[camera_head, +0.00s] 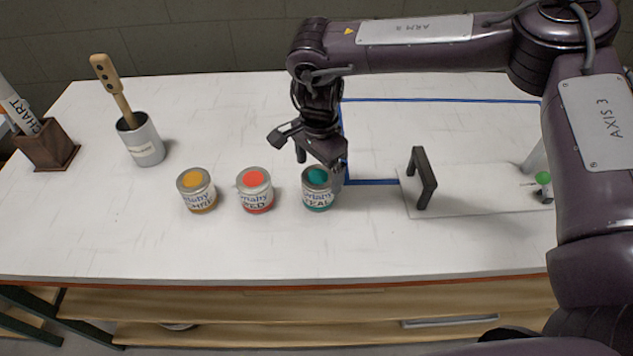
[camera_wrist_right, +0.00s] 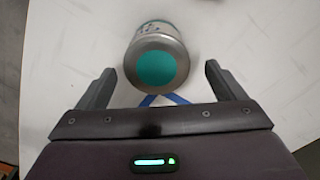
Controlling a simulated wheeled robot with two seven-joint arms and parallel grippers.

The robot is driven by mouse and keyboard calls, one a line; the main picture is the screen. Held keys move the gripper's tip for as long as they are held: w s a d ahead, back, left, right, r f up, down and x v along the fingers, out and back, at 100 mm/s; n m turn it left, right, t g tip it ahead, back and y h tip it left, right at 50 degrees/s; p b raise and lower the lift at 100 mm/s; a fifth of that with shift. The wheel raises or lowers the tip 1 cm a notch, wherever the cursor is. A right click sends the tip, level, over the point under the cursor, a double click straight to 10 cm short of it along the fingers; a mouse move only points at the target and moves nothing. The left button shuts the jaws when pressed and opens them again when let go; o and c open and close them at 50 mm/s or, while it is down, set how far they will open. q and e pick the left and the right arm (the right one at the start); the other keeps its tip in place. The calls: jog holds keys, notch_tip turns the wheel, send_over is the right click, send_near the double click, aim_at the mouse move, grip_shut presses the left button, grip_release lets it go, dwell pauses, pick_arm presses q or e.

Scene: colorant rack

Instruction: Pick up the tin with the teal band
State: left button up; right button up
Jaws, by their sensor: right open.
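The tin with the teal band (camera_head: 318,198) stands upright on the white table, rightmost of three tins, with a teal spot on its lid. My right gripper (camera_head: 321,160) is open just above and behind it, partly covering its upper edge. In the right wrist view the teal tin (camera_wrist_right: 156,62) lies between and slightly beyond the two spread fingers of the right gripper (camera_wrist_right: 161,78), with a gap on each side. The red tin (camera_head: 255,190) and the ochre tin (camera_head: 197,191) stand to its left. My left gripper is not in view.
A grey pot (camera_head: 143,146) with a wooden-handled tool and a brown holder (camera_head: 48,146) with rolled charts stand at the left. A white board with a dark upright handle (camera_head: 422,178) lies right of the teal tin. Blue tape (camera_head: 440,100) marks the table behind. The front is clear.

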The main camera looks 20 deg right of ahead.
aim_at(318, 177)
jog(key=shift+s+a+f+p, duration=0.1)
jog(key=shift+s+f+p, duration=0.15)
jog(key=shift+f, duration=0.25)
jog(key=shift+s+f+p, duration=0.15)
jog(key=shift+f+p, duration=0.2)
jog(key=shift+f, duration=0.15)
notch_tip(318, 177, down, 3)
jog(key=shift+w+r, duration=0.15)
jog(key=shift+r, duration=0.05)
jog(key=shift+f, duration=0.25)
jog(key=c, duration=1.1)
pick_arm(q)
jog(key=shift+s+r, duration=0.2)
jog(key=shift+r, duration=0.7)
pick_arm(e)
jog(key=shift+c, duration=0.2)
jog(key=shift+r, duration=0.15)
